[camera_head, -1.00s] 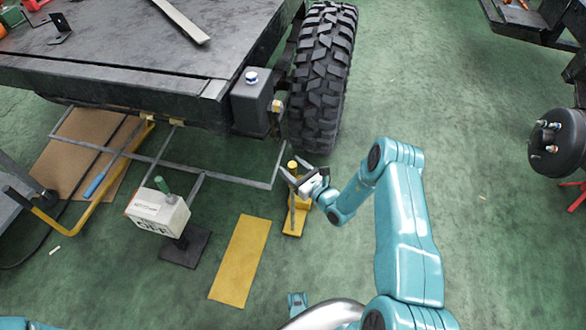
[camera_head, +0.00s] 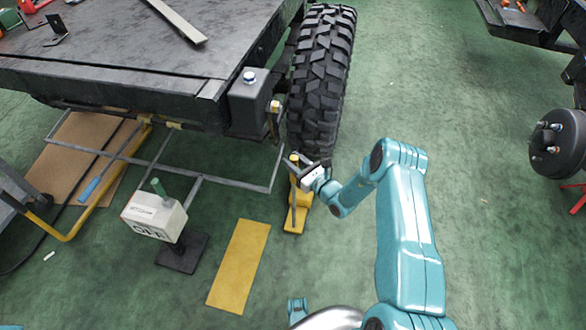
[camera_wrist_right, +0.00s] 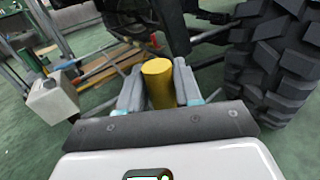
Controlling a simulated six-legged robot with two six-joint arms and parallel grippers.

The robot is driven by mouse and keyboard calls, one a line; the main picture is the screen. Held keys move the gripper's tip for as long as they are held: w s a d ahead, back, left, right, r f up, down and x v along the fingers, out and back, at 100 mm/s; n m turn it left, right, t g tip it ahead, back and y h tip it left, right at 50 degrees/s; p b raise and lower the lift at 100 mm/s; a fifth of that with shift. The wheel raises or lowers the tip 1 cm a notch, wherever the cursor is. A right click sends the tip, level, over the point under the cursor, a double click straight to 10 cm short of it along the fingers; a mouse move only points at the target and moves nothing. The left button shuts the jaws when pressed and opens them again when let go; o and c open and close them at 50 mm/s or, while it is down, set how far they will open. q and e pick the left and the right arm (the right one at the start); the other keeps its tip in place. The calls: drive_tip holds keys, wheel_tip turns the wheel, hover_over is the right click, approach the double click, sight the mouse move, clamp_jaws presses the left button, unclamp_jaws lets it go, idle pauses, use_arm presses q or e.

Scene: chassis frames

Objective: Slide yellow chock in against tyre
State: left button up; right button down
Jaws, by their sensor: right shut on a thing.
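The yellow chock (camera_head: 296,217) sits on the green floor in front of the tyre (camera_head: 322,75) in the head view. Its upright yellow post also shows in the right wrist view (camera_wrist_right: 158,84), between the two grey fingers. My right gripper (camera_head: 296,169) is shut on this post near its top. The tyre is black with deep tread and stands to the right in the wrist view (camera_wrist_right: 280,62). The gripper hides part of the chock's far end, so I cannot tell whether it touches the tyre. My left gripper is not in view.
A flat yellow plate (camera_head: 239,266) lies left of the chock. A white sign box (camera_head: 154,215) on a dark base stands further left. A grey frame rail (camera_head: 235,184) runs low beside the chock, under the dark chassis (camera_head: 130,75). The floor right of the tyre is clear.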

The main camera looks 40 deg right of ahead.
drive_tip(key=shift+w+d+f+b, duration=0.1)
drive_tip(key=shift+w+d+b, duration=0.65)
drive_tip(key=shift+d+b, duration=0.15)
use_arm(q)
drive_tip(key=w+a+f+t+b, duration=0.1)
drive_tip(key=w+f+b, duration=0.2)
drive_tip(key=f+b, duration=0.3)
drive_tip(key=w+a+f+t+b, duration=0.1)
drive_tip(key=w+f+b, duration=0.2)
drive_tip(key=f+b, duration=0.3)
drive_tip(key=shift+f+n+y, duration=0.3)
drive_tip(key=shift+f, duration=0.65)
use_arm(e)
drive_tip(key=w+d, duration=1)
drive_tip(key=d, duration=0.2)
drive_tip(key=shift+w+d, duration=0.15)
drive_tip(key=shift+w, duration=0.05)
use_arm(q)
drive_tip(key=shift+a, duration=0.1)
use_arm(e)
drive_tip(key=c, duration=0.7)
unclamp_jaws()
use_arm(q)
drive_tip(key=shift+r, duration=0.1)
use_arm(e)
drive_tip(key=shift+s, duration=0.1)
